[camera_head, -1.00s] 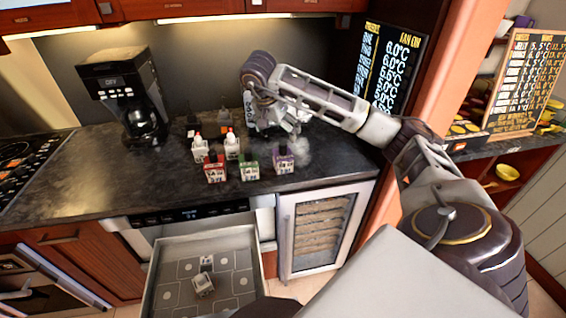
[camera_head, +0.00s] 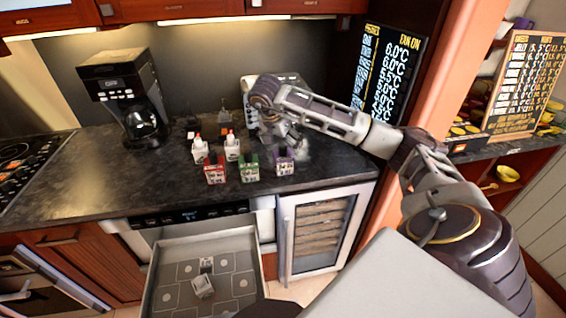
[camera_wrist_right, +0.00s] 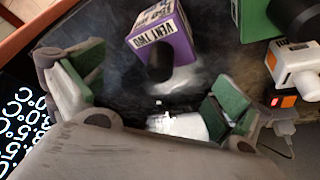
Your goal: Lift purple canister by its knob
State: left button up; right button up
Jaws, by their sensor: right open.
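The purple canister (camera_head: 285,163) stands on the dark counter, the rightmost of the front row. It also shows in the right wrist view (camera_wrist_right: 166,35), with a white label and a dark knob (camera_wrist_right: 160,68) facing my gripper. My right gripper (camera_head: 287,140) is just behind and above it in the head view. In the wrist view its green-padded fingers (camera_wrist_right: 155,100) are spread wide and empty, with the canister beyond them and apart from them. My left gripper is not in view.
A green canister (camera_head: 248,168) and a red canister (camera_head: 215,170) stand left of the purple one, with white bottles (camera_head: 232,146) behind. A coffee maker (camera_head: 125,100) stands at the back left. An open drawer (camera_head: 245,262) is below the counter.

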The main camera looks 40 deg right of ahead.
aim_at(285, 151)
jog(key=shift+f, duration=0.1)
jog(key=shift+p+x, duration=0.35)
jog(key=shift+x, duration=2.15)
jog(key=shift+s+a, duration=0.1)
jog(key=shift+s, duration=0.05)
jog(key=c, duration=1)
jog(key=shift+r, duration=4.95)
